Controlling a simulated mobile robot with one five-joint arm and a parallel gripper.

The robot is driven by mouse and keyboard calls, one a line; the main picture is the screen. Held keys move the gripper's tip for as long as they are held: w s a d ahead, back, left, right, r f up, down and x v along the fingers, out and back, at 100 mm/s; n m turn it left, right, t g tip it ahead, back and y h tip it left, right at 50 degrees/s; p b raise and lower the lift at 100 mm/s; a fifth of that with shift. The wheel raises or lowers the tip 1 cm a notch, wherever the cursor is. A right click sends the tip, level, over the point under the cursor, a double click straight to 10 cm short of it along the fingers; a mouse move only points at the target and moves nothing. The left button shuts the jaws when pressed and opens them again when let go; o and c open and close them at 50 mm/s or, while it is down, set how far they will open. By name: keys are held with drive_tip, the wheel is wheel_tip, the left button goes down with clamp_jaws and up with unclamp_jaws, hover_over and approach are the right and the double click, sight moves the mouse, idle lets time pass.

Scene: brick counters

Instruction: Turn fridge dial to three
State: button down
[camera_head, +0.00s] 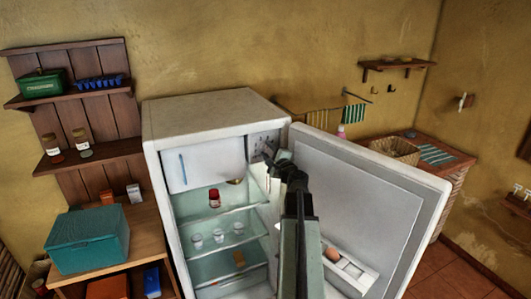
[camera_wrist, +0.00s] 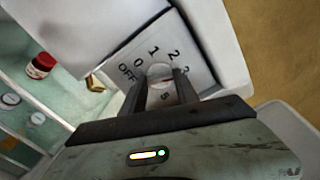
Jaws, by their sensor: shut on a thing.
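The fridge (camera_head: 205,110) stands open, its door (camera_head: 355,180) swung out to the right. The dial (camera_wrist: 159,72) is a pale round knob on a white plate (camera_wrist: 195,62) printed with OFF, 0, 1, 2 and other figures. In the head view the plate (camera_head: 264,141) is on the inner right wall near the top. My gripper (camera_wrist: 160,90) is shut on the dial, one dark finger on each side. The fingers hide part of the plate, and I cannot tell which figure the dial points to. In the head view my gripper (camera_head: 272,160) hides the dial.
A red-lidded jar (camera_head: 214,198) and small cups (camera_head: 217,236) stand on the fridge shelves. The red-lidded jar also shows at left in the wrist view (camera_wrist: 40,65). The open door stands close to the right of my arm. A teal box (camera_head: 88,240) is at left.

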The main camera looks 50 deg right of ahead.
drive_tip(key=shift+w+a, duration=0.1)
drive_tip(key=shift+w, duration=0.05)
drive_tip(key=c, duration=0.9)
unclamp_jaws()
drive_tip(key=v, duration=0.8)
